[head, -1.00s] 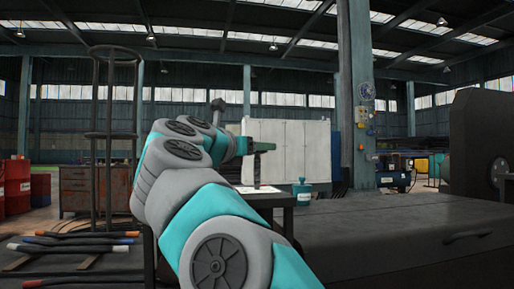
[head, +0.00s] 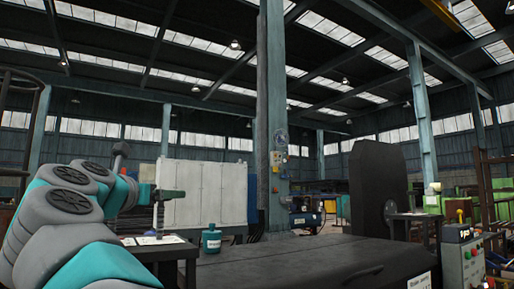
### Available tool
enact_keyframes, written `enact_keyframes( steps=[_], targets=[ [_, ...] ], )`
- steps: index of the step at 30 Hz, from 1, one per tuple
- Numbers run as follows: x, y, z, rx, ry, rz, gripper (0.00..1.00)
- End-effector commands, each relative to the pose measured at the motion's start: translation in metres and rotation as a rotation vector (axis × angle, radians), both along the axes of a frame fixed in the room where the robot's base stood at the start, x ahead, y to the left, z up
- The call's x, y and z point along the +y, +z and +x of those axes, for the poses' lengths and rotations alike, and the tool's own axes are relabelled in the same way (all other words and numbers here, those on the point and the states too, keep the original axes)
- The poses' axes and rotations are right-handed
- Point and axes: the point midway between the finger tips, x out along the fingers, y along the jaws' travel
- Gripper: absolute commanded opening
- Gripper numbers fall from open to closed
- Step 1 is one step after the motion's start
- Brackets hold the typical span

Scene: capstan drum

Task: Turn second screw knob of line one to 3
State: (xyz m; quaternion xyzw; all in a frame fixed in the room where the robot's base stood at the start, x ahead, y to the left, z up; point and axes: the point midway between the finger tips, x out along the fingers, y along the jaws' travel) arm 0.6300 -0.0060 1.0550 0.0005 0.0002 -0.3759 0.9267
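A grey control box (head: 464,265) stands at the lower right edge, with small coloured buttons or knobs on its face. A dark unit with a small lit display (head: 463,233) sits on top of it. The knobs are too small to tell apart, and no line numbers or settings can be read. My arm reaches up from the lower left. My gripper (head: 159,218) appears as a small dark shape at the arm's end, far left of the control box and apart from it. Its fingers are too small to tell open from shut.
A wide dark bench or housing (head: 300,265) fills the lower middle. A small table (head: 165,250) and a teal bottle (head: 211,239) stand left of it. A tall dark panel (head: 377,185) rises on the right. A column (head: 273,120) and white cabinets (head: 205,195) stand behind.

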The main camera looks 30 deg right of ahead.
Motion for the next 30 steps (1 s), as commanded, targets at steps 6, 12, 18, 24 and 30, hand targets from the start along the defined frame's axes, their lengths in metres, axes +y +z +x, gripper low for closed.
enact_keyframes(
  steps=[6,12,18,24,30],
  targets=[
    [0.0012,0.0001,0.0005,0.002,0.079,-0.002,0.93],
    [0.0005,0.0005,0.0003,0.002,0.168,-0.002,0.93],
    [-0.0007,0.0005,0.0007,0.001,0.266,0.0,0.93],
    [-0.001,0.0014,0.0006,0.001,0.375,0.001,0.93],
    [-0.0002,0.0012,0.0002,0.002,0.497,0.001,0.93]
  ],
)
